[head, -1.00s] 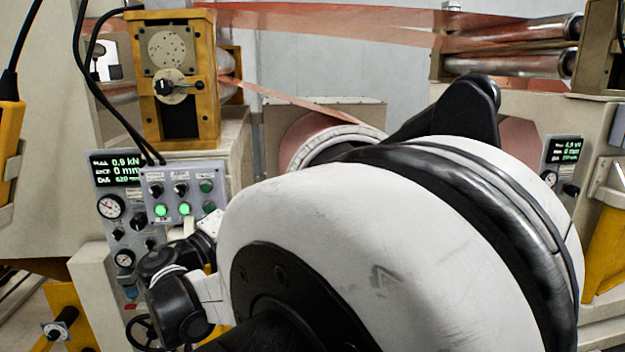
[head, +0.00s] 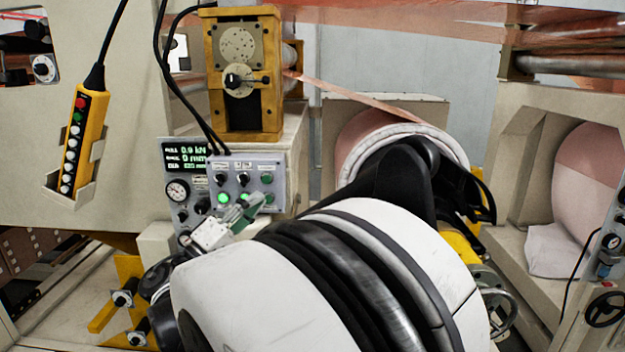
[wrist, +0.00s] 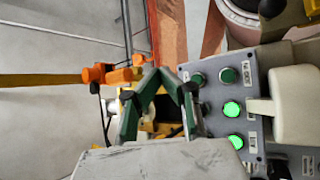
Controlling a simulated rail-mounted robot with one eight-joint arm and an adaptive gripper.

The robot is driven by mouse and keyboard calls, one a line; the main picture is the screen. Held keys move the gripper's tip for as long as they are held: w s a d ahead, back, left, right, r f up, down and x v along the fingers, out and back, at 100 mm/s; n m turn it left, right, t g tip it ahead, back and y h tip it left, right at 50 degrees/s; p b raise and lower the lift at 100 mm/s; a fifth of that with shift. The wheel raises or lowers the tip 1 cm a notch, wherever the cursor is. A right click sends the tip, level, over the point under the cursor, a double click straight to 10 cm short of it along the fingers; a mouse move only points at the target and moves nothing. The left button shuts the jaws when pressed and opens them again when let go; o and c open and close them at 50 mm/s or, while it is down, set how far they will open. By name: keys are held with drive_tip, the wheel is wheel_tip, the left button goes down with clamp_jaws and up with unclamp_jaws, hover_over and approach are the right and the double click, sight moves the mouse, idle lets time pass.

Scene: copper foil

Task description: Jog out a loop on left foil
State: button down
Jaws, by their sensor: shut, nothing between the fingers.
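The left foil is a copper strip (head: 350,93) running from the yellow-framed roller unit (head: 240,70) down to a copper roll (head: 375,135) in the head view. A grey control box (head: 280,160) with knobs and green buttons, two lit, sits below the unit. It also shows in the wrist view (wrist: 250,75), with two green buttons lit. My gripper (head: 258,200) has green fingers, is shut and empty, and overlaps the box's lower edge in the head view. In the wrist view my gripper (wrist: 163,72) is just left of the box; contact cannot be told.
A display panel (head: 185,155) reads about 0.9 kN and 0 mm. A yellow pendant (head: 75,140) hangs at the left. Black cables (head: 165,75) run down to the box. My white arm fills the lower middle. Another roll (head: 590,185) stands at the right.

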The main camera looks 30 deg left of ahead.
sight(266, 179)
drive_tip(key=shift+w+a+p, duration=0.15)
drive_tip(key=shift+w+a, duration=0.45)
drive_tip(key=shift+w, duration=0.7)
drive_tip(key=shift+w+a+p, duration=0.1)
drive_tip(key=shift+w+a, duration=0.55)
drive_tip(key=shift+w, duration=0.6)
drive_tip(key=shift+w+a+p, duration=0.15)
drive_tip(key=shift+w+a, duration=0.45)
drive_tip(key=shift+w, duration=0.7)
drive_tip(key=shift+w, duration=0.1)
drive_tip(key=shift+w+a, duration=0.15)
drive_tip(key=shift+w, duration=0.15)
drive_tip(key=shift+w+a+b, duration=0.2)
drive_tip(key=shift+w+b, duration=0.2)
drive_tip(key=shift+s, duration=0.1)
idle(1.1)
drive_tip(key=shift+s+d+b, duration=0.3)
drive_tip(key=shift+s+d, duration=0.05)
drive_tip(key=shift+s, duration=0.35)
drive_tip(key=shift+s, duration=0.1)
